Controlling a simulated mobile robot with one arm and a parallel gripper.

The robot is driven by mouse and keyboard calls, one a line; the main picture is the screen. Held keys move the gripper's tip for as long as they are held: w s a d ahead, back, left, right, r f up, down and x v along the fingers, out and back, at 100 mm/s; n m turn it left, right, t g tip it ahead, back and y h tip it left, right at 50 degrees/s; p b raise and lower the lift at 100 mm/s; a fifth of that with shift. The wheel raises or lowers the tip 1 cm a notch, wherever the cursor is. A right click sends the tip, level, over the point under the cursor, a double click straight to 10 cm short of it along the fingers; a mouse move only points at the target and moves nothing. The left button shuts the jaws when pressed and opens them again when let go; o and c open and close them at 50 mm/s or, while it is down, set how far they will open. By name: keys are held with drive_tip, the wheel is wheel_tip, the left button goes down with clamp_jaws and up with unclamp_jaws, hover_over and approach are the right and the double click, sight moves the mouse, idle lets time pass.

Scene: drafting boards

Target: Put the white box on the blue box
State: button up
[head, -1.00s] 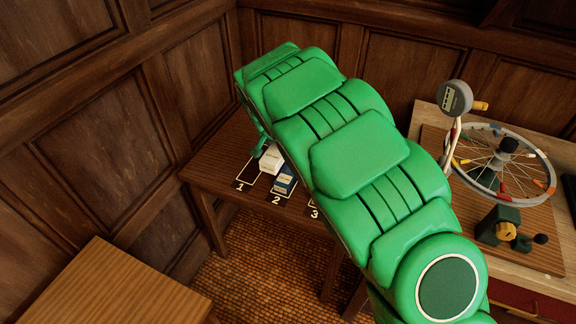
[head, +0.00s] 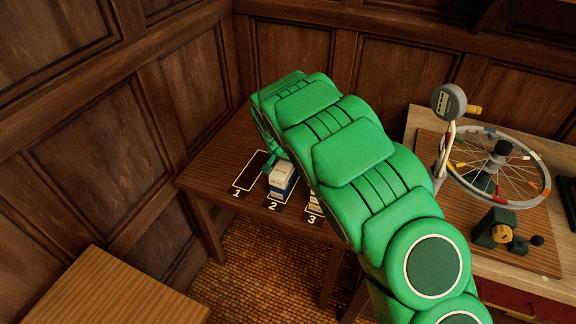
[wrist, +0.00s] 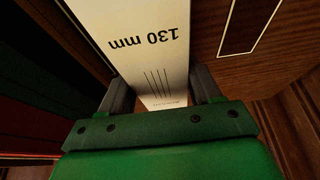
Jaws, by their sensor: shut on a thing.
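The white box (head: 282,174) is at slot 2 on the dark wooden table, directly over the blue box (head: 281,190) in the head view. I cannot tell whether the two touch. In the wrist view the white box (wrist: 145,45) shows a face printed "130 mm" and stands between the two grey fingers of my gripper (wrist: 163,92), which is shut on it. In the head view my gripper is mostly hidden behind my green arm. The blue box is not seen in the wrist view.
Slot 1 (head: 250,171) is an empty dark outlined rectangle. Slot 3 (head: 314,205) holds a pale item partly covered by my arm. A workbench with a spoked wheel (head: 495,167) and a dial gauge (head: 448,101) stands at right. A wooden top (head: 105,290) is at front left.

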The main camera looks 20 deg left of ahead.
drive_tip(key=shift+f, duration=1.2)
drive_tip(key=o, duration=1.2)
drive_tip(key=shift+f, duration=0.1)
drive_tip(key=shift+s+r, duration=0.2)
drive_tip(key=shift+r, duration=0.5)
drive_tip(key=shift+v, duration=5.4)
drive_tip(key=shift+o, duration=0.3)
